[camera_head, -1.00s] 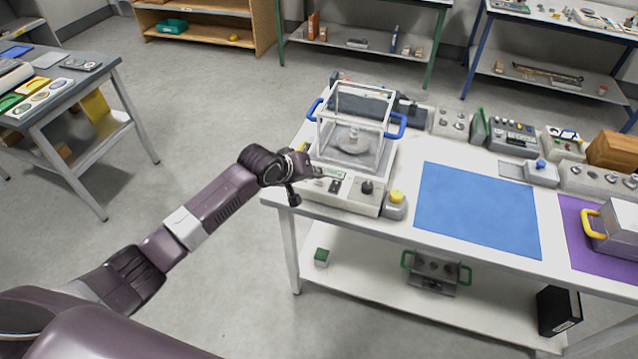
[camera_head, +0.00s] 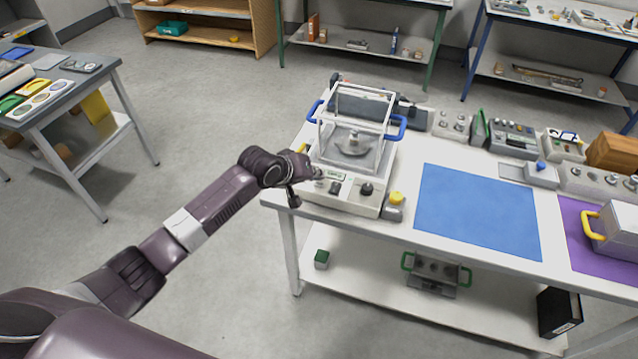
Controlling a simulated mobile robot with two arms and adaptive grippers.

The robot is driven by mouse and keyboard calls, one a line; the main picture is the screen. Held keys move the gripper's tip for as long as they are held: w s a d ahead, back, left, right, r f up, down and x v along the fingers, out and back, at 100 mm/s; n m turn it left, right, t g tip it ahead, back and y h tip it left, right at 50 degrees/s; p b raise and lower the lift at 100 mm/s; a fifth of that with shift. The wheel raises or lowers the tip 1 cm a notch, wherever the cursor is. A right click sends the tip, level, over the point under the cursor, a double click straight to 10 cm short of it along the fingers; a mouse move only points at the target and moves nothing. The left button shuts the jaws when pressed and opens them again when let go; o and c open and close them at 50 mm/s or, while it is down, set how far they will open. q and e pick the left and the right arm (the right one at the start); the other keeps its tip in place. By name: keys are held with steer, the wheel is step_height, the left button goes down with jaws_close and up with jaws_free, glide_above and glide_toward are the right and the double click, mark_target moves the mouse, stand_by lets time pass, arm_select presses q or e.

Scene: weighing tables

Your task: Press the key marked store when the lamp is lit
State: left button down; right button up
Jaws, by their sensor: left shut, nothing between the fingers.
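A balance (camera_head: 342,196) with a clear glass draft shield (camera_head: 322,135) stands at the left end of the white table. Blue handles sit on both sides of the shield, and a small weight (camera_head: 353,137) stands on the pan inside. The front panel has a small greenish display (camera_head: 338,177), dark keys (camera_head: 334,188) and a black knob (camera_head: 366,189). Key markings and any lit lamp are too small to read. My left gripper (camera_head: 318,174) is shut and empty at the panel's left part, over or close to it; contact cannot be told. My right gripper is not in view.
A grey box with a yellow button (camera_head: 396,198) stands right of the balance. A blue mat (camera_head: 478,212) lies clear beyond it, then a purple mat (camera_head: 590,235) with a yellow-handled grey case (camera_head: 613,232). Several devices line the table's back.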

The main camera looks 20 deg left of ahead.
mark_target(317, 185)
arm_select(q)
steer(key=shift+f, duration=0.1)
steer(key=shift+f, duration=0.3)
steer(key=shift+f, duration=0.45)
stand_by(0.9)
steer(key=shift+r+p, duration=0.85)
steer(key=shift+p, duration=0.1)
step_height(317, 185, up, 5)
steer(key=p, duration=0.5)
